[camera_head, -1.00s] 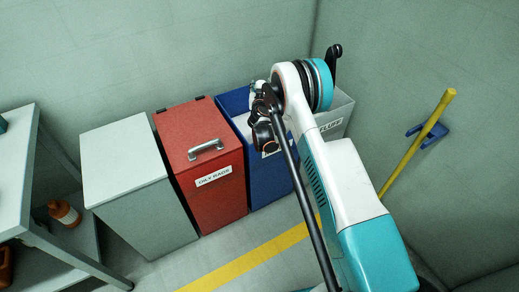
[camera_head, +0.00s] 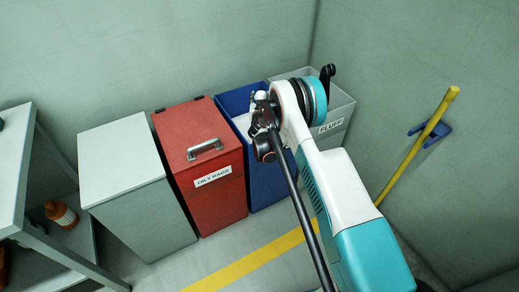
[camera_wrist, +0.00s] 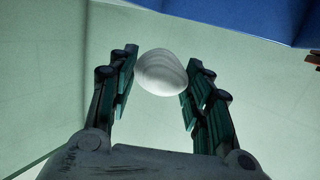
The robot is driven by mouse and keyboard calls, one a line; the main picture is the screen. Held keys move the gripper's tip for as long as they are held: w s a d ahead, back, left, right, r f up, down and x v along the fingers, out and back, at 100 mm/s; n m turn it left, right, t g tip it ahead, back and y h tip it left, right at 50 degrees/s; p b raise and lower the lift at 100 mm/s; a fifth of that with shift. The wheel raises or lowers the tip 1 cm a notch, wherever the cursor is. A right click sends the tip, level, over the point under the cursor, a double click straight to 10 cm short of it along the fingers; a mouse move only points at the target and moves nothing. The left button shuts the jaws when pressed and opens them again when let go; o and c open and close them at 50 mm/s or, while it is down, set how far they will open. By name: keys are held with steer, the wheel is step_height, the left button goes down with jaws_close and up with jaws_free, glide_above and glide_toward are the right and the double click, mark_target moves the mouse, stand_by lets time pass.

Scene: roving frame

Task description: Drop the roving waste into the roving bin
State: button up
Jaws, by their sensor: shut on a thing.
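My gripper (camera_wrist: 161,70) is shut on a rounded white lump, the roving waste (camera_wrist: 161,74), which sits between its fingertips in the wrist view. In the head view my arm hides most of the gripper. An open blue bin (camera_head: 234,99) stands between the red bin and the grey bin, with white material (camera_head: 242,122) inside it. My wrist is over or in front of its right part. Its label is hidden behind my arm, so I cannot read whether it is the roving bin. Blue also shows at the upper right of the wrist view (camera_wrist: 255,15).
A lidded red bin (camera_head: 178,140) reads OILY RAGS. An open grey bin (camera_head: 340,108) reads FLUFF. A closed grey bin (camera_head: 125,165) and a shelf (camera_head: 15,180) with a brown bottle (camera_head: 62,213) stand left. A yellow-handled tool (camera_head: 420,140) leans right. A yellow line (camera_head: 245,262) crosses the floor.

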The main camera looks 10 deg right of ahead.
steer(key=o, duration=1)
steer(key=shift+c, duration=0.2)
steer(key=v, duration=0.7)
steer(key=shift+s, duration=0.25)
